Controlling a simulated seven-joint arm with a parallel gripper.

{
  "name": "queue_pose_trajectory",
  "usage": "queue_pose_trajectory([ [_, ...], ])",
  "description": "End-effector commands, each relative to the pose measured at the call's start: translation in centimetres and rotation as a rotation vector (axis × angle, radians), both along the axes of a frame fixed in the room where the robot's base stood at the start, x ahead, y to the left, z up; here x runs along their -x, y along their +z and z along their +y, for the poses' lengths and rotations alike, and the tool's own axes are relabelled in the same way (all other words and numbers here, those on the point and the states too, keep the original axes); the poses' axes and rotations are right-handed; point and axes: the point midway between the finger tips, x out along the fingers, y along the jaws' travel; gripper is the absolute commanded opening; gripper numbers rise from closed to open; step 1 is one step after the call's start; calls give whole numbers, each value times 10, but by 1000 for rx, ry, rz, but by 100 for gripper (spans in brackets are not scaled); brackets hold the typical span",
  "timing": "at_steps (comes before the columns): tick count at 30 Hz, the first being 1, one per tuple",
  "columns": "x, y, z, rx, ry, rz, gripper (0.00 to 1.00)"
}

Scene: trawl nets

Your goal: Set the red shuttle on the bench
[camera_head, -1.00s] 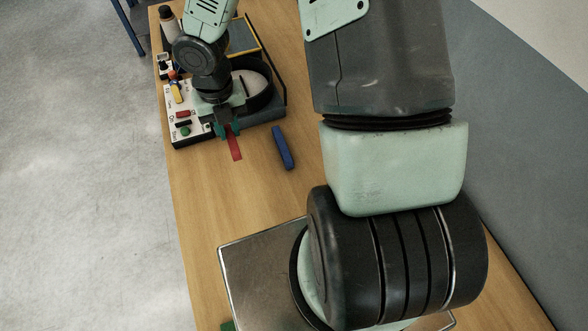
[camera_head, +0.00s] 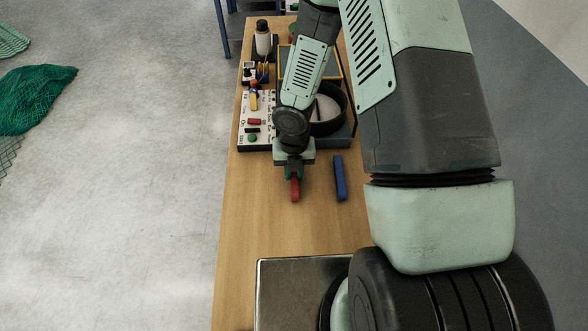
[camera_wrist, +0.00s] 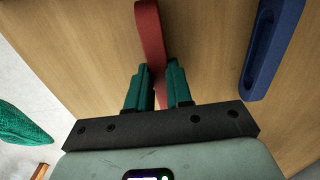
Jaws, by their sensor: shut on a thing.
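My gripper (camera_head: 294,174) points down over the wooden bench (camera_head: 250,215) and is shut on the red shuttle's near part. In the wrist view, the red shuttle (camera_wrist: 150,38) runs up from between the teal fingers (camera_wrist: 160,80). I cannot tell whether it touches the bench or is just above it. A blue shuttle (camera_head: 340,178) lies on the bench to the right, apart from the red one; it also shows in the wrist view (camera_wrist: 268,50).
A white control panel (camera_head: 255,118) with buttons and a dark tray with a round pot (camera_head: 327,110) stand behind my gripper. A bottle (camera_head: 262,40) is at the far end. A metal plate (camera_head: 300,285) is nearer. Green nets (camera_head: 45,98) lie on the floor left.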

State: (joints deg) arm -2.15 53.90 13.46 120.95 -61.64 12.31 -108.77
Motion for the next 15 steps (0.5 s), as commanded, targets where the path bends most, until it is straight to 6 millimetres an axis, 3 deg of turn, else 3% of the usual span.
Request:
queue_pose_trajectory([
  [6,0,-2,0,1,0,1,0],
  [7,0,-3,0,1,-1,0,22],
  [9,0,-2,0,0,-1,0,32],
  [12,0,-2,0,0,-1,0,46],
  [15,0,-2,0,0,-1,0,46],
])
